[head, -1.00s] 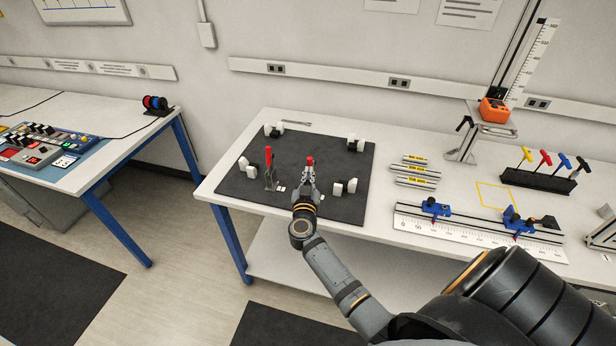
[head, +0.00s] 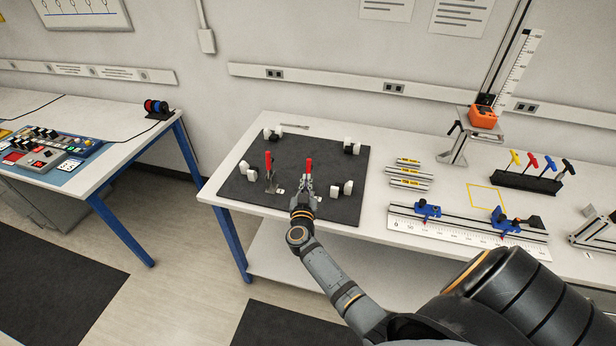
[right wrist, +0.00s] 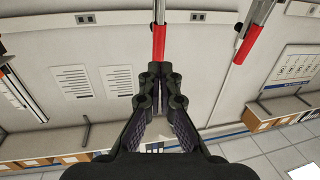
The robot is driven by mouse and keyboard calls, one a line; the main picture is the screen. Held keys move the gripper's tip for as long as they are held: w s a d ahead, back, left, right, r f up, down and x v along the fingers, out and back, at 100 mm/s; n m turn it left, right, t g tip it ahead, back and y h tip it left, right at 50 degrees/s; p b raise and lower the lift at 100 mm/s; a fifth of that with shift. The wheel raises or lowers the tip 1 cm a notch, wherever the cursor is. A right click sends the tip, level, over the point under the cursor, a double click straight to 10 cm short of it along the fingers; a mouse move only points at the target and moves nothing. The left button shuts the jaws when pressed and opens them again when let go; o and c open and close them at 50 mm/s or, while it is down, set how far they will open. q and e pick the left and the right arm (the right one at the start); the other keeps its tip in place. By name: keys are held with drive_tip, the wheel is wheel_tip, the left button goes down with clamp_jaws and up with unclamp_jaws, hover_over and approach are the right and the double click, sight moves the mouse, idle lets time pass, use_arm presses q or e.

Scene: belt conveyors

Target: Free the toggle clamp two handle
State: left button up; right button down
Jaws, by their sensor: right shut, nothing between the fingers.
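Two toggle clamps stand on the dark mat (head: 325,208), both with red handles pointing up. The left handle (head: 268,160) stands clear of my gripper. The right handle (head: 308,166) rises just beyond my right gripper (head: 304,189), which hides much of that clamp's base. I cannot read which clamp is number two. In the right wrist view my right gripper (right wrist: 158,80) is shut and empty, its tips just below the end of one red handle (right wrist: 159,43). The other red handle (right wrist: 246,44) is to the right. My left gripper is not in view.
White-and-black blocks (head: 352,147) stand near the mat's corners. To the right on the white table (head: 390,150) are labelled bars (head: 408,173), a ruler rail with blue sliders (head: 428,209), a rack of coloured-handle tools (head: 525,183) and an orange device (head: 483,117).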

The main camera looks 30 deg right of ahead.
drive_tip(key=r+b+v, duration=0.1)
drive_tip(key=r+v, duration=0.1)
drive_tip(key=v, duration=0.8)
drive_tip(key=s+a+f+n+g+y+b, duration=0.1)
drive_tip(key=s+a+f+n+y, duration=0.15)
drive_tip(key=f, duration=0.85)
drive_tip(key=s+a+f+n+y+b, duration=0.2)
drive_tip(key=s+a+f+y, duration=0.15)
drive_tip(key=f, duration=0.65)
drive_tip(key=s+a+f+n+g+y+b, duration=0.1)
drive_tip(key=s+a+f+n+y, duration=0.15)
drive_tip(key=f, duration=0.85)
drive_tip(key=s+d+f+n+g+y+b, duration=0.15)
drive_tip(key=s+f+g, duration=0.45)
drive_tip(key=s+f, duration=0.95)
use_arm(q)
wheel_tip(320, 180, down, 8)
drive_tip(key=b, duration=0.1)
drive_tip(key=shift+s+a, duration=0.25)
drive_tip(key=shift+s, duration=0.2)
use_arm(e)
drive_tip(key=s+d+f+g, duration=0.2)
drive_tip(key=s+f, duration=0.1)
drive_tip(key=s, duration=0.6)
drive_tip(key=s+d+f+g, duration=0.2)
drive_tip(key=s+f+g, duration=0.1)
drive_tip(key=s, duration=0.6)
drive_tip(key=shift+f, duration=0.8)
